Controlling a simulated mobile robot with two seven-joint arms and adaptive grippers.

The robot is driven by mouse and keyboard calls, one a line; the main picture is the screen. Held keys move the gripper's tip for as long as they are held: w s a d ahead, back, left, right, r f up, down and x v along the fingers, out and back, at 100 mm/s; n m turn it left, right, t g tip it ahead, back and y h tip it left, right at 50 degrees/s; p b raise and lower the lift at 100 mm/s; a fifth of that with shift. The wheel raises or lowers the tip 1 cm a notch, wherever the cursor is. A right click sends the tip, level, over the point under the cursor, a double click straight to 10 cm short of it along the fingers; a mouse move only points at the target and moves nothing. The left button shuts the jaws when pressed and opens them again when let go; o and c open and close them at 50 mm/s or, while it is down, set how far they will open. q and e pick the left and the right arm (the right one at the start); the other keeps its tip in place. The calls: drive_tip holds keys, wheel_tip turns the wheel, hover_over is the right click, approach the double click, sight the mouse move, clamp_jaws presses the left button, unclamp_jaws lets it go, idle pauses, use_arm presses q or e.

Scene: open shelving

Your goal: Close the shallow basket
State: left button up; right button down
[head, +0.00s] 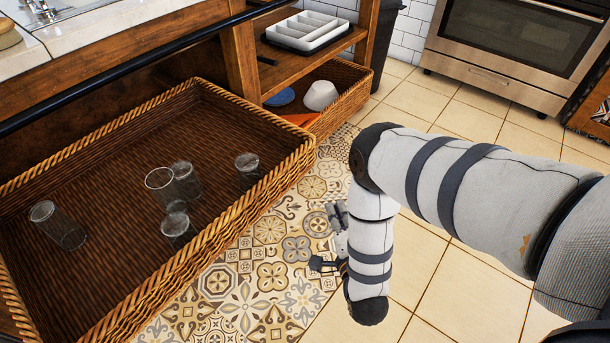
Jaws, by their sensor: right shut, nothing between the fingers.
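A large, wide wicker basket (205,245) is pulled out from under the counter at the left, its top open and several drinking glasses inside. A smaller wicker basket (345,108) sits beyond it under the shelf, holding a white bowl (320,95), a blue dish (280,97) and something orange. I cannot tell for certain which one is called shallow. My right gripper (332,240) is low, over the patterned floor to the right of the large basket. It is shut and empty, apart from both baskets, and partly hidden by my forearm. My left gripper is not in view.
A white cutlery tray (305,32) stands on the shelf above the smaller basket. A dark rail (150,62) runs along the counter edge over the large basket. An oven (510,50) stands at the back right. The tiled floor (430,270) on the right is free.

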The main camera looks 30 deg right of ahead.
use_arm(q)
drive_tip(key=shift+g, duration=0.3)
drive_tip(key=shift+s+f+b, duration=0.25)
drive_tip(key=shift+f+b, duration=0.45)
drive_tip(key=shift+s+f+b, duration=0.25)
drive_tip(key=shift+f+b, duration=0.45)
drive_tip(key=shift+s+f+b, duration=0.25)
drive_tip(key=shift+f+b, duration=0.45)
use_arm(e)
drive_tip(key=shift+w+d+r+m+t+h, duration=0.35)
drive_tip(key=shift+w+d, duration=0.4)
drive_tip(key=shift+w, duration=1.65)
drive_tip(key=shift+w+d+r+m+t+h, duration=0.15)
drive_tip(key=shift+w+d+r+m, duration=0.45)
drive_tip(key=shift+w, duration=1.8)
drive_tip(key=shift+w+d+r+m+t+h, duration=0.25)
drive_tip(key=shift+w+d, duration=0.65)
drive_tip(key=shift+w, duration=1.5)
